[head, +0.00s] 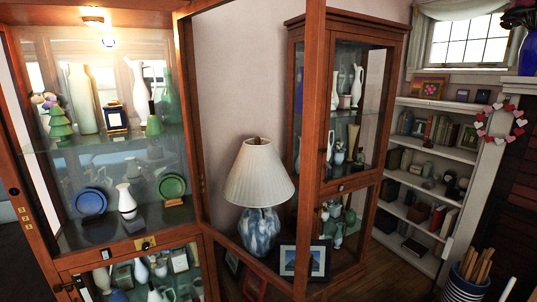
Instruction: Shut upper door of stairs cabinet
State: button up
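A tall wooden curio cabinet (24,200) stands close at the left. Its lit upper compartment is uncovered, with vases and plates on glass shelves. The upper door (312,110), a wood-framed glass panel, stands wide open. It is hinged on the cabinet's right side and swings out toward me, with its free upright edge near the picture's middle. Its bottom rail (250,262) slants down to the right. A lower compartment (150,280) with more vases shows below and is cut off by the picture's bottom edge. My gripper is not in view.
A table lamp (258,175) and a framed picture (303,262) show behind the open door's glass. A second glass cabinet (395,35) stands behind the door's free edge. White bookshelves (455,153) and a blue pot of sticks (462,288) are at the right.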

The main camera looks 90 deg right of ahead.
aim_at(315, 9)
jog(key=u, duration=0.9)
jog(key=k, duration=1.95)
jog(key=u, duration=1.55)
jog(key=k, duration=0.3)
jog(key=z, duration=3.05)
